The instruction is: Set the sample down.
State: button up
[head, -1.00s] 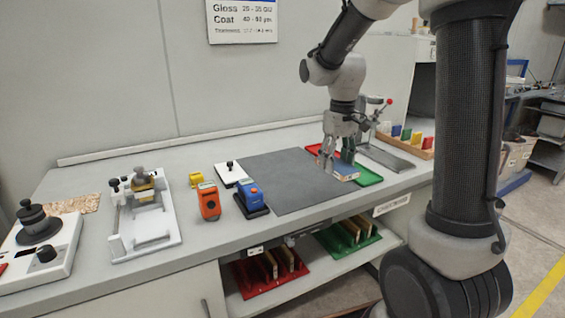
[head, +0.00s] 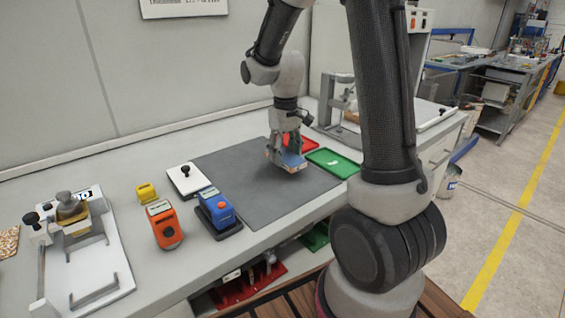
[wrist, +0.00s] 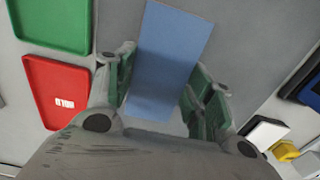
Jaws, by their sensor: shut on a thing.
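The sample is a flat panel with a blue face (head: 293,160), held in my gripper (head: 287,150) over the right part of the dark grey mat (head: 235,185). In the wrist view the blue sample (wrist: 168,55) sits between the green-padded fingers of my gripper (wrist: 160,95), which are shut on it. The sample is tilted in the head view. I cannot tell whether its lower edge touches the mat.
A green tray (head: 333,162) and a red tray (head: 299,141) lie just right of and behind the sample. A blue device (head: 217,208), an orange device (head: 164,225), a white plate (head: 187,179) and a yellow block (head: 147,193) stand left. The mat's middle is clear.

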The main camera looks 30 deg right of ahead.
aim_at(285, 155)
jog(key=shift+f, duration=1.7)
jog(key=shift+s+f, duration=0.1)
jog(key=o, duration=1.1)
jog(key=shift+c, duration=0.2)
notch_tip(285, 155, up, 12)
jog(key=shift+r, duration=0.15)
jog(key=s+r+m+t, duration=0.1)
jog(key=s+r+t, duration=0.1)
jog(key=s, duration=0.8)
jog(key=s+d+r+m+t, duration=0.1)
jog(key=s+r, duration=0.3)
jog(key=s, duration=0.7)
jog(key=shift+s+r+t, duration=0.25)
jog(key=shift+s+t, duration=0.05)
jog(key=shift+t, duration=0.4)
